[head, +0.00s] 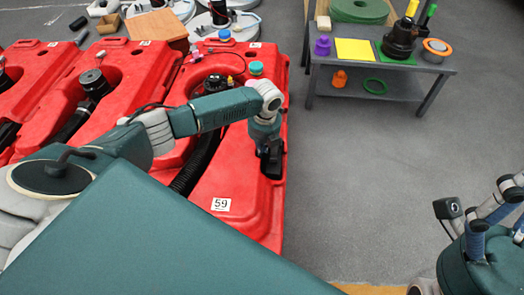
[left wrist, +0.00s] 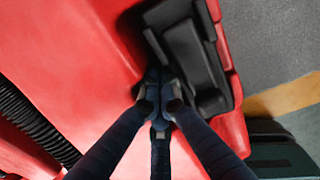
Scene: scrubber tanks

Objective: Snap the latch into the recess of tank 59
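Tank 59 (head: 250,190) is a red tank with a white "59" label (head: 221,204), in the middle of the head view. A black latch (head: 272,163) is at its right edge, and it fills the upper middle of the left wrist view (left wrist: 192,55). My left gripper (head: 265,142) points down at the latch. In the left wrist view its dark fingers (left wrist: 160,88) meet at the latch's lower left edge, with nothing clearly between them. I cannot tell whether they touch it. The recess is not clearly visible. My right gripper (head: 480,208) has its fingers spread, empty, at lower right.
More red tanks (head: 110,95) stand side by side to the left. A black ribbed hose (head: 198,165) runs along tank 59. A grey table (head: 375,80) with coloured parts stands at the back right. The grey floor (head: 370,180) right of tank 59 is clear.

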